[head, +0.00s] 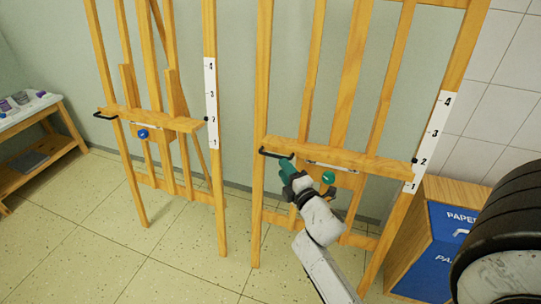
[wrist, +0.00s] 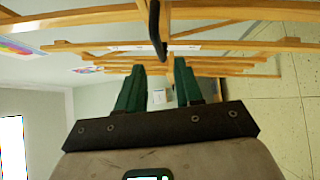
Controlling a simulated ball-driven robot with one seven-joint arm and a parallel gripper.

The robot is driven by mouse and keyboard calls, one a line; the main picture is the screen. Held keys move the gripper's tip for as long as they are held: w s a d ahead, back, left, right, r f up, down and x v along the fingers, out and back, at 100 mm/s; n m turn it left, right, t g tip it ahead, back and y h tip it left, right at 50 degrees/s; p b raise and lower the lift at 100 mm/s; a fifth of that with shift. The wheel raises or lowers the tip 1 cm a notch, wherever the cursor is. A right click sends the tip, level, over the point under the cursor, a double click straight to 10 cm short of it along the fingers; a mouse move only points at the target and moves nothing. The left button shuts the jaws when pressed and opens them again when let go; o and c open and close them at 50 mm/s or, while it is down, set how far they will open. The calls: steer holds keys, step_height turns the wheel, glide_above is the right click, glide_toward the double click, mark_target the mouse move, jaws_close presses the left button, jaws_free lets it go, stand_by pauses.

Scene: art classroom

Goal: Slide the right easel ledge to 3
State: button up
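The right easel (head: 262,100) is a wooden frame with a white number scale (head: 431,140) on its right post. Its ledge (head: 340,156) is a wooden bar with a black pointer (head: 415,161) at about 2. A black handle (head: 275,154) sits at the ledge's left end, and a green knob (head: 328,178) is below the ledge. My gripper (head: 287,168) is just below the handle. In the wrist view my gripper (wrist: 159,65) has its green fingers apart with nothing between them; the black handle (wrist: 155,28) lies ahead, lined up with the gap.
The left easel (head: 209,50) has its own ledge (head: 150,119) at about 2 and a blue knob (head: 142,134). A low wooden shelf (head: 50,150) stands at far left. A blue-fronted paper bin (head: 450,230) stands right of the right easel. The floor between the easels is clear.

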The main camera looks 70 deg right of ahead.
mark_target(275, 157)
steer(key=p+x, duration=0.2)
steer(key=x, duration=0.6)
jaws_close()
stand_by(0.5)
